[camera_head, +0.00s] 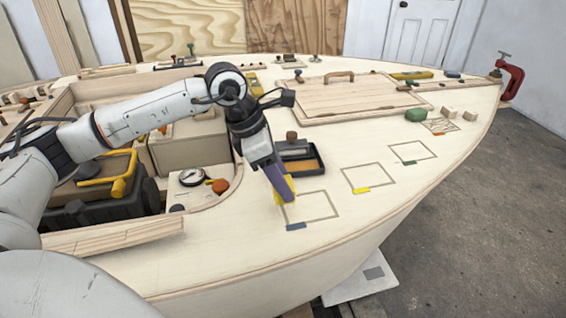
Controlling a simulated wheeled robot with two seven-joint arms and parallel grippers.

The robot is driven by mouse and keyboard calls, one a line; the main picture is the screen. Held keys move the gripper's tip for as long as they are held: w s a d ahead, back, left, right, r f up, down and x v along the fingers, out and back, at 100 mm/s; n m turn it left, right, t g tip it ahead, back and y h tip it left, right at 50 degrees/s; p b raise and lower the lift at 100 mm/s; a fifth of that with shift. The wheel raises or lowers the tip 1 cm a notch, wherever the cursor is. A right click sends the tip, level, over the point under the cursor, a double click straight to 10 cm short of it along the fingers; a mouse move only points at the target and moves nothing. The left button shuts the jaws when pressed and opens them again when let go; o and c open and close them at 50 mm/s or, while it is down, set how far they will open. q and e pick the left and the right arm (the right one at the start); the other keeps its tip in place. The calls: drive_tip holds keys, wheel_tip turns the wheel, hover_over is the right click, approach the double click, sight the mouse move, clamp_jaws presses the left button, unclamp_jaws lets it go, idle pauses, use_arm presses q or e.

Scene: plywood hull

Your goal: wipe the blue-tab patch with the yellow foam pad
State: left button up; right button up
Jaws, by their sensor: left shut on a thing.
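My left gripper (280,184) reaches down over the deck and is shut on the yellow foam pad (291,186). Its fingers hide part of the pad. The blue-tab patch is an outlined square (318,206) with a blue tab (296,227) at its near left corner. The pad is at the left edge of this patch in the picture. I cannot tell whether it touches the deck. My right gripper is not in view.
A black tray (320,162) lies just behind the gripper. Patches with a yellow tab (362,190) and a green tab (409,162) lie to the right. A handled hatch (350,97), green lump (416,115) and red clamp (513,80) are farther back. An open cockpit is left.

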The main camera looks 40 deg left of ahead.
use_arm(q)
drive_tip(key=shift+r+p, duration=0.95)
drive_tip(key=shift+r, duration=0.8)
drive_tip(key=shift+f, duration=0.1)
